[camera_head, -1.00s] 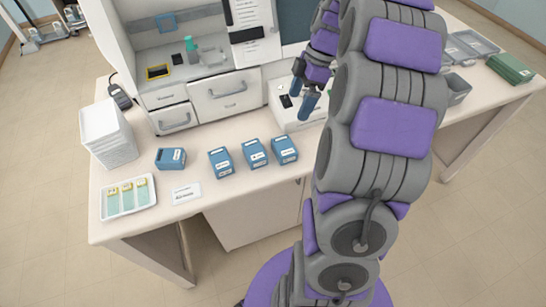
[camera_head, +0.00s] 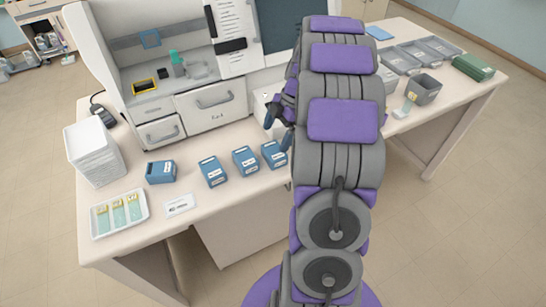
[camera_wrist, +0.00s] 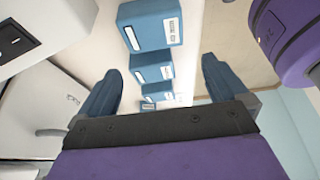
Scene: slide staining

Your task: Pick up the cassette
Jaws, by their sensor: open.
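Several blue cassettes with white labels stand on the bench. My gripper (camera_head: 277,124) is just beyond the right cassette, partly hidden by my arm. In the wrist view my gripper (camera_wrist: 158,80) has its two dark blue fingers wide apart with nothing held. Beyond them a nearest cassette (camera_wrist: 148,25) and other cassettes line up, apart from the fingers.
A white tray (camera_head: 97,230) holds slides at the front left, beside a label card (camera_head: 180,205). A white stack (camera_head: 95,155) stands behind it. A cabinet with drawers (camera_head: 215,103) borders the row at the back. A grey bin (camera_head: 424,88) and trays stand at right.

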